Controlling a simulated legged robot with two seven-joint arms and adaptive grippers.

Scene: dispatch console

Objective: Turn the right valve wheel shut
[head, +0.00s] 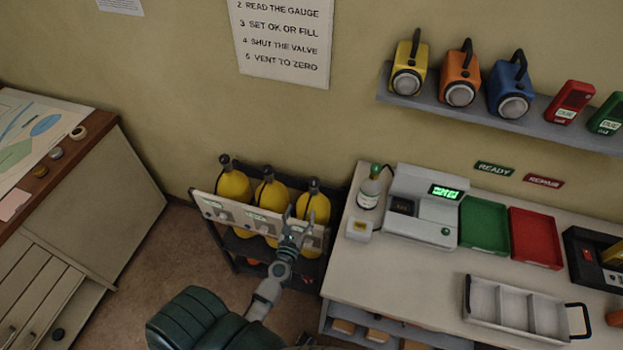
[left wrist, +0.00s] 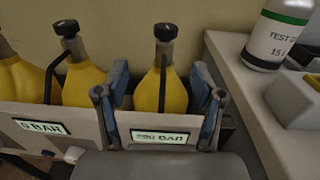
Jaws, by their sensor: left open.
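Three yellow cylinders stand in a dark rack with a pale front panel (head: 205,205). Each has a black valve wheel on top. The right valve wheel (head: 314,183) tops the right cylinder (head: 318,205); it also shows in the left wrist view (left wrist: 165,32). My left gripper (head: 299,213) is open and empty in front of the rack. In the left wrist view its fingers stand apart on either side of the right cylinder's body, below the wheel. The display (left wrist: 160,136) under that cylinder ends in BAR; its number is hard to read. My right gripper is out of view.
A light worktop (head: 400,270) stands close on the right of the rack, with a bottle (head: 370,190), a tester with a green display (head: 422,205), and green (head: 485,225) and red (head: 535,238) trays. Open floor lies between.

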